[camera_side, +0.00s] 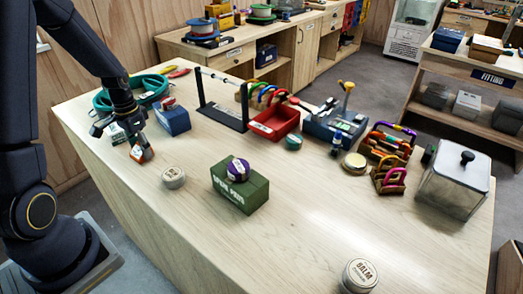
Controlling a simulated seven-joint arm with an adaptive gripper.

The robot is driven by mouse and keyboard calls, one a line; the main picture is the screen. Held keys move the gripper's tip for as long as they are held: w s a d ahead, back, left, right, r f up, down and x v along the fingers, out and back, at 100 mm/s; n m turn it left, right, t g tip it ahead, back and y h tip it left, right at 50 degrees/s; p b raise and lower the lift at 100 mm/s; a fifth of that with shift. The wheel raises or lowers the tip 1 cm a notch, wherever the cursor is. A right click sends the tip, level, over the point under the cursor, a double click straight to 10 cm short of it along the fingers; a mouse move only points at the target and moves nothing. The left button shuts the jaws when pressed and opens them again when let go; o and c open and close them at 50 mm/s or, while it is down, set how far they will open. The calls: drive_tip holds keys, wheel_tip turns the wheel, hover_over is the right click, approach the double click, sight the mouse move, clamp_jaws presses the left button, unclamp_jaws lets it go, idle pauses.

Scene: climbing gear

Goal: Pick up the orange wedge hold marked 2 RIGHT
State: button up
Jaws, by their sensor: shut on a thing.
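My gripper (130,143) is at the left side of the table, pointing down. It is shut on a small orange block-like piece with a pale label, the orange wedge hold (141,154). The fingers hide part of the hold, and its marking is too small to read. I cannot tell whether the hold touches the table or is just above it.
A blue box (174,122) stands just right of my gripper, with green rope coils (146,88) behind. A round tin (173,177) and a green block (240,190) with a purple roll (238,169) stand to the right. The front of the table is mostly clear.

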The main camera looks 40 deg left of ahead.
drive_tip(key=shift+c, duration=0.8)
